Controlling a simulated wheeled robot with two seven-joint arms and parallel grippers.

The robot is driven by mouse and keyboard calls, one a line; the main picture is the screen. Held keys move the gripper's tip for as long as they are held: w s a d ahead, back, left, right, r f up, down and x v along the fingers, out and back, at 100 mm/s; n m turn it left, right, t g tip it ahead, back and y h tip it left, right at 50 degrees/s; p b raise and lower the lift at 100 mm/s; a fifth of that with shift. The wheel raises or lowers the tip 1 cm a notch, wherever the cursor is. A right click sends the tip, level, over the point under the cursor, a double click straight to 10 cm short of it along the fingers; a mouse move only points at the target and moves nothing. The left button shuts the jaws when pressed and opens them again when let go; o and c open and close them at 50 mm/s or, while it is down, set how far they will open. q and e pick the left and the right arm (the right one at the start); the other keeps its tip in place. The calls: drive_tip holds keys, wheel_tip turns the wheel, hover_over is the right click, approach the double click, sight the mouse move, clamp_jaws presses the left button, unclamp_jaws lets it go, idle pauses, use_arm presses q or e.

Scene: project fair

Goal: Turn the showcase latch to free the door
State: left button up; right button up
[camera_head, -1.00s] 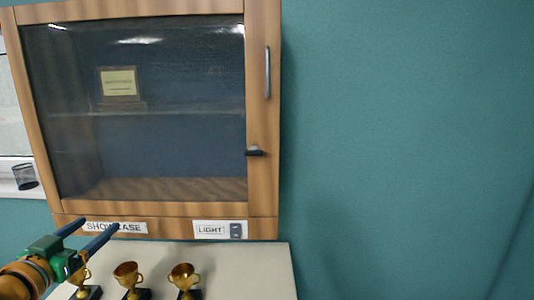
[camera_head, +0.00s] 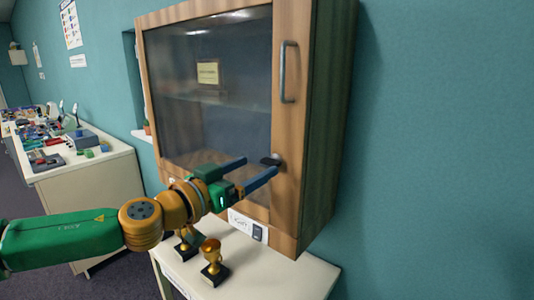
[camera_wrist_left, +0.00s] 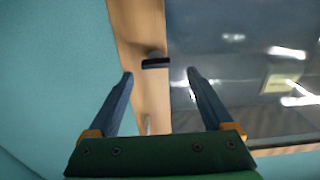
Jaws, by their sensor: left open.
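The wooden showcase (camera_head: 287,108) hangs on the teal wall with its glass door (camera_head: 215,95) shut. The small dark latch (camera_head: 270,161) sits on the door's right frame, below the metal handle (camera_head: 289,72). My left gripper (camera_head: 260,168) is open, its two blue fingers reaching toward the latch. In the left wrist view the latch (camera_wrist_left: 155,62) lies just beyond the fingertips of the left gripper (camera_wrist_left: 158,75), between them, and nothing is held. It looks roughly horizontal there. My right gripper is not in view.
A white-topped table (camera_head: 275,273) below the showcase bears gold trophies (camera_head: 211,262). A long cluttered bench (camera_head: 85,160) stands at the left. Space right of the showcase is clear.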

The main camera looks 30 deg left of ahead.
sight(267, 162)
use_arm(q)
drive_tip(key=w+p, duration=0.2)
drive_tip(key=w, duration=0.1)
drive_tip(key=shift+d+r, duration=0.1)
drive_tip(key=shift+d, duration=0.25)
drive_tip(key=shift+w+d, duration=0.15)
drive_tip(key=shift+d, duration=0.1)
drive_tip(key=shift+a, duration=0.35)
drive_tip(key=c, duration=0.4)
clamp_jaws()
